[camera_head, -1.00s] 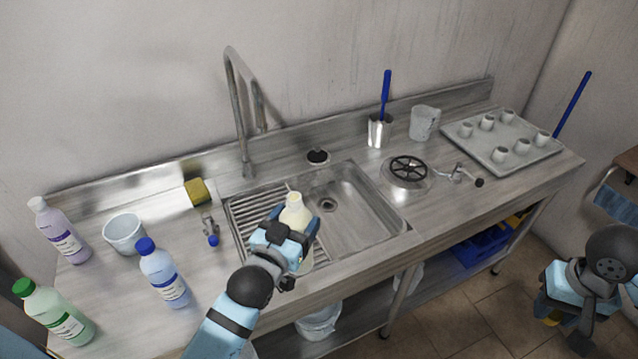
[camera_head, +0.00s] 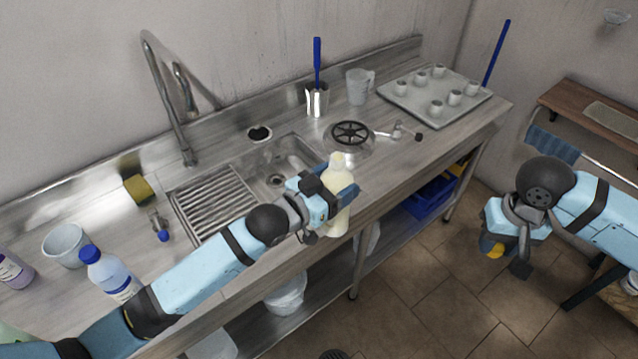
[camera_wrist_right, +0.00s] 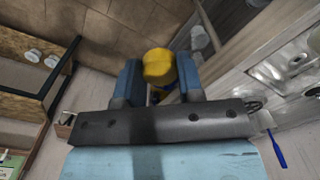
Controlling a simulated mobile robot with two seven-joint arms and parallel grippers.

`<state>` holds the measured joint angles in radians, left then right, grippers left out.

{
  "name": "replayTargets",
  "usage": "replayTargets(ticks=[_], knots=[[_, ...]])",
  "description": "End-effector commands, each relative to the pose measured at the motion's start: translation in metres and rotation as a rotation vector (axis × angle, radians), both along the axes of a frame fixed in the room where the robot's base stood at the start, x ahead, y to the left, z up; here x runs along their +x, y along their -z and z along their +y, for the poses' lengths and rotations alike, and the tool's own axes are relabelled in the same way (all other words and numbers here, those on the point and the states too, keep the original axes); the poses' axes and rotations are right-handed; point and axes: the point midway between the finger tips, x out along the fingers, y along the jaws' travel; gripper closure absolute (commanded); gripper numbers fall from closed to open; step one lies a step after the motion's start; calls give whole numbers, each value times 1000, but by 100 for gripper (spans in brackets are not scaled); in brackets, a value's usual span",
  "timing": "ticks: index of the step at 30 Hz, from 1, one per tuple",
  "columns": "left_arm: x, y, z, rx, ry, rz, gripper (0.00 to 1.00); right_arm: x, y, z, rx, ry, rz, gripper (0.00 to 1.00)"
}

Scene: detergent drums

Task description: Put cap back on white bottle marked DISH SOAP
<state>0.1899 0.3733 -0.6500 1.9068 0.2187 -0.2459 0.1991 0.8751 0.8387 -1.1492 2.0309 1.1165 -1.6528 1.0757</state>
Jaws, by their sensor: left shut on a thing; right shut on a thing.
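My left gripper (camera_head: 334,197) is shut on a cream-white bottle (camera_head: 338,176) and holds it upright near the sink's right front side. The bottle's neck shows pale with no coloured cap on it. Its label is hidden or not readable. My right gripper (camera_head: 500,252) is shut on a yellow cap (camera_head: 495,251), out over the floor to the right of the counter. In the right wrist view the cap (camera_wrist_right: 159,64) sits between the two blue fingers. The cap and the bottle are well apart.
A blue-capped bottle (camera_head: 112,276), a bucket (camera_head: 66,246) and a sponge (camera_head: 138,190) stand on the left of the counter. A tall faucet (camera_head: 172,110) rises behind the sink (camera_head: 212,205). A tray (camera_head: 411,102) of cups is at the far right. Floor between counter and right arm is clear.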

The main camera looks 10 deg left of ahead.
Motion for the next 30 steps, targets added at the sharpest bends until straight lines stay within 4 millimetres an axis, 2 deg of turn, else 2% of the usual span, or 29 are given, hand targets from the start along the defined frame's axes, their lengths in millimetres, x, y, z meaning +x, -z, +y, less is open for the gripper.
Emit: replayTargets(ticks=[13,17,20,23,30], knots=[[2,0,-3,1,13,1,95,0,0,0,0,0,0,87],[2,0,-3,0,13,-1,95,7,-4,10,2,-3,-2,87],[2,-1,-3,0,13,-1,95,19,-12,29,3,-8,-4,87],[2,-1,-3,-1,13,-2,95,35,-24,59,5,-17,-4,87],[2,-1,-3,-1,13,-2,95,68,-66,140,7,-47,-6,87]])
